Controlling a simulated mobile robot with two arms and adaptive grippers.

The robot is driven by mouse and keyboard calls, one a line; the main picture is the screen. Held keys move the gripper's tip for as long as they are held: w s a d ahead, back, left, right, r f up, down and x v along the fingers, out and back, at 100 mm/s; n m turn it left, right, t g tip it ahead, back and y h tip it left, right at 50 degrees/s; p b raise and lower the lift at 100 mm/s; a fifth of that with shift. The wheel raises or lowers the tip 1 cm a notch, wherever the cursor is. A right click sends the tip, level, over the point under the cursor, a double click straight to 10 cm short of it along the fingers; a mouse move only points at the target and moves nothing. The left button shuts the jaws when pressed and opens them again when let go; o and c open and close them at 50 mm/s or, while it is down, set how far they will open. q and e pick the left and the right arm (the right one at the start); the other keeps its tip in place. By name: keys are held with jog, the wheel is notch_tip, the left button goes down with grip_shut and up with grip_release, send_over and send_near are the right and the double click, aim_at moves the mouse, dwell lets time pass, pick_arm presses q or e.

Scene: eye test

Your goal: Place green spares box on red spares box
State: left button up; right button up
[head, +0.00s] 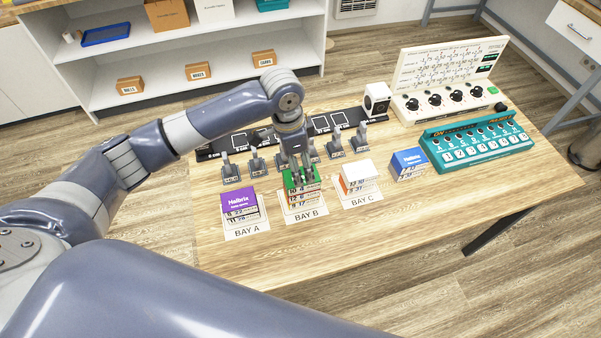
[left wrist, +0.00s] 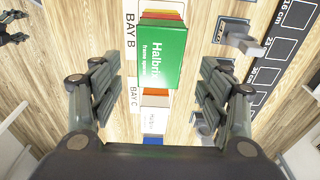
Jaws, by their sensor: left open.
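The green spares box (head: 301,179) is on top of the stack in BAY B. In the left wrist view the green box (left wrist: 161,52) lies ahead, in line with the gap between the fingers. My left gripper (head: 299,180) is open just above it, with the pads (left wrist: 160,92) apart and nothing visibly held. I cannot tell from the head view whether the fingers touch the box. Red and orange edges (left wrist: 160,14) show under the green box, but I cannot tell which is the red spares box. A dark gripper-like part shows at the wrist view's upper left corner, possibly my right gripper (left wrist: 13,28).
A purple-topped stack (head: 240,204) is in BAY A and a white-topped stack (head: 357,175) in BAY C. A blue box (head: 408,163) stands right of them. Small grey stands and a dark ruler strip (head: 207,155) lie behind. A teal switch panel (head: 478,143) is at right. The front table is clear.

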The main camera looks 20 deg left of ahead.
pick_arm(q)
jog(key=r, duration=0.5)
jog(key=shift+s+a+r, duration=0.2)
jog(key=shift+a+r, duration=0.05)
jog(key=shift+r, duration=0.1)
jog(key=shift+f, duration=0.1)
